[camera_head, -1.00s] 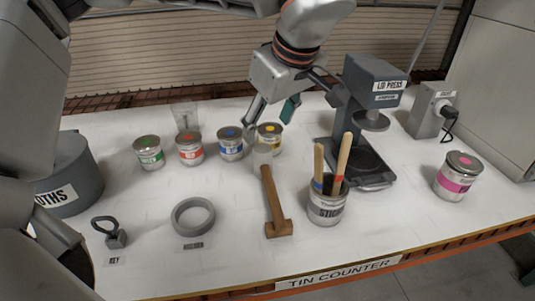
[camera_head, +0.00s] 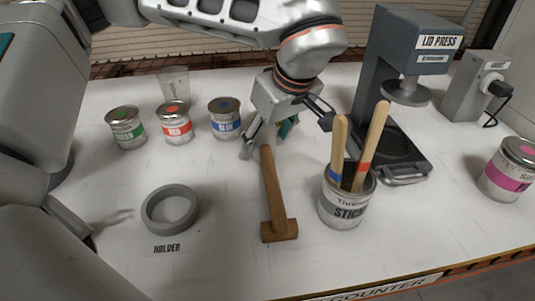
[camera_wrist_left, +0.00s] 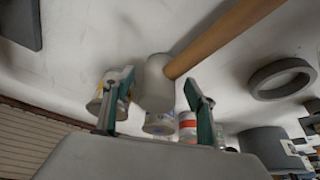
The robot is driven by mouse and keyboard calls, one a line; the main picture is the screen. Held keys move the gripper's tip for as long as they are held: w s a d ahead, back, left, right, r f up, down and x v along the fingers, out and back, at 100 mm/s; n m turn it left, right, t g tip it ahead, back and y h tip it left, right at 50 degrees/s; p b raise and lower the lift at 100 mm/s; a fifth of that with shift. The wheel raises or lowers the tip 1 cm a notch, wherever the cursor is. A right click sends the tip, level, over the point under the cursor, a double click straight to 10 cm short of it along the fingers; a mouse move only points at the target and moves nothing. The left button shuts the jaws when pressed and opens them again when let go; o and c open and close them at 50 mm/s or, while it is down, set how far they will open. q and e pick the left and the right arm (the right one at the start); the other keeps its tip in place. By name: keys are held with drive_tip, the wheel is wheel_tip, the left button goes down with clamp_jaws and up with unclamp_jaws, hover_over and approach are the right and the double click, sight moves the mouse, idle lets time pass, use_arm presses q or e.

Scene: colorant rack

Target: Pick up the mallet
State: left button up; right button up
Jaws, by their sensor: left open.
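The mallet (camera_head: 271,187) lies on the white counter, its brown wooden head toward the front and its handle pointing back. My left gripper (camera_head: 268,137) is open above the far end of the handle, pointing down. In the left wrist view the handle (camera_wrist_left: 225,38) runs up to the right from a pale cylindrical piece (camera_wrist_left: 155,85). This piece appears between the two open fingers (camera_wrist_left: 158,88). I cannot tell whether it belongs to the mallet or whether the fingers touch it. The mallet head is out of the wrist view. My right gripper is not in view.
Green (camera_head: 126,128), red (camera_head: 174,124) and blue (camera_head: 225,120) tins stand behind the mallet. A stick tin (camera_head: 342,207) with two upright sticks stands close right, before the lid press (camera_head: 398,90). A grey ring holder (camera_head: 170,210) lies left. A pink tin (camera_head: 508,170) stands far right.

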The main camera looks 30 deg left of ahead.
use_arm(q)
drive_tip(key=shift+x, duration=1.25)
drive_tip(key=c, duration=1.3)
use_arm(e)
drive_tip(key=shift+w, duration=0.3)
use_arm(q)
drive_tip(key=shift+w+r, duration=0.1)
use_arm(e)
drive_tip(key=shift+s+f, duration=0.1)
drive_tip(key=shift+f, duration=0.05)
use_arm(q)
drive_tip(key=shift+r, duration=0.65)
wheel_tip(320, 180, up, 10)
drive_tip(key=shift+p, duration=1.2)
wheel_tip(320, 180, up, 9)
drive_tip(key=shift+f+p, duration=0.25)
drive_tip(key=shift+p, duration=0.65)
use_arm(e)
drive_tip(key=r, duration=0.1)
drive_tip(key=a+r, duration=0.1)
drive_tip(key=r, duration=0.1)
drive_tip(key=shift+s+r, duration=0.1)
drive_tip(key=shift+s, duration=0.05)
